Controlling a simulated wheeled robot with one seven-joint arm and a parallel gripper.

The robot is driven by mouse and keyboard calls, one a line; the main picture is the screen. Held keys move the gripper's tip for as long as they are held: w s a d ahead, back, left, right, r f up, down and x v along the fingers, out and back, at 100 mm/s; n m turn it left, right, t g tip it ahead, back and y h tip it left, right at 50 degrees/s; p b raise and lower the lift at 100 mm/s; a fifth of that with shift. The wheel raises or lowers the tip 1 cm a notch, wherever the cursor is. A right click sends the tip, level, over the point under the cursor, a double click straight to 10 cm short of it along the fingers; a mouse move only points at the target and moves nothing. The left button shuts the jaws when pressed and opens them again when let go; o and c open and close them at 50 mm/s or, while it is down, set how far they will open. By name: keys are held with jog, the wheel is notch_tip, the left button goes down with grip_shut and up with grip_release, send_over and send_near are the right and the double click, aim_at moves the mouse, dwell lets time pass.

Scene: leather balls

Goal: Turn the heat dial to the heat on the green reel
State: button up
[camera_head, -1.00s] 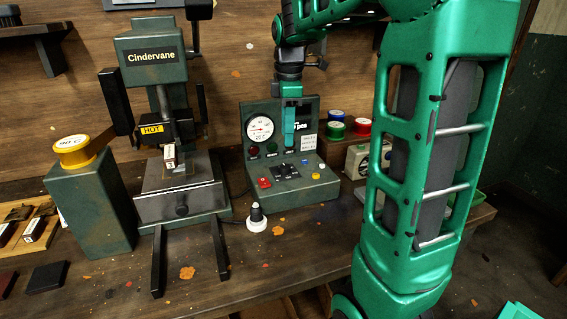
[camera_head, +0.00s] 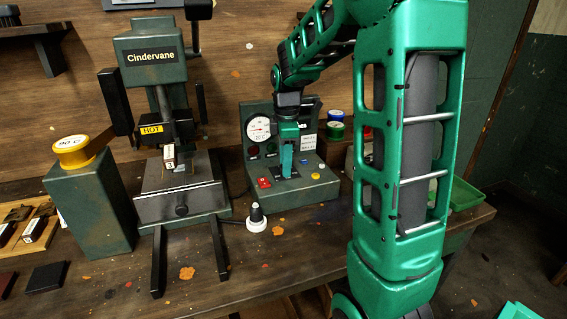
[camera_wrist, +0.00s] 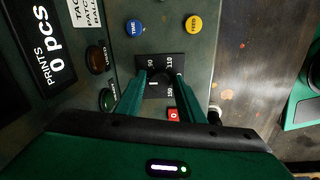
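The dark heat dial (camera_wrist: 157,84) sits on a black plate marked 90, 110 and 150 in the wrist view, with a short light mark on it. My gripper's (camera_wrist: 162,76) two green fingers stand apart on either side of the dial, low over the plate. I see dark space between them and no clear grip. In the head view my gripper (camera_head: 287,172) points down at the control box (camera_head: 316,186) and hides the dial. The green reel (camera_head: 335,132) stands behind the box at right, under the blue reel (camera_head: 335,115); its print is too small to read.
The Cindervane press (camera_head: 152,60) stands left. The red reel is mostly hidden by my arm.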

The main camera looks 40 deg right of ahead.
jog(key=c, duration=0.8)
jog(key=m, duration=0.4)
jog(key=shift+m, duration=0.3)
jog(key=m, duration=0.5)
jog(key=shift+a+m+g, duration=0.1)
jog(key=shift+m+g, duration=0.2)
jog(key=m, duration=0.5)
jog(key=shift+w, duration=0.1)
jog(key=m, duration=0.6)
jog(key=shift+w+a+g, duration=0.1)
jog(key=shift+w+g, duration=0.05)
jog(key=shift+g, duration=0.25)
jog(key=shift+m, duration=0.4)
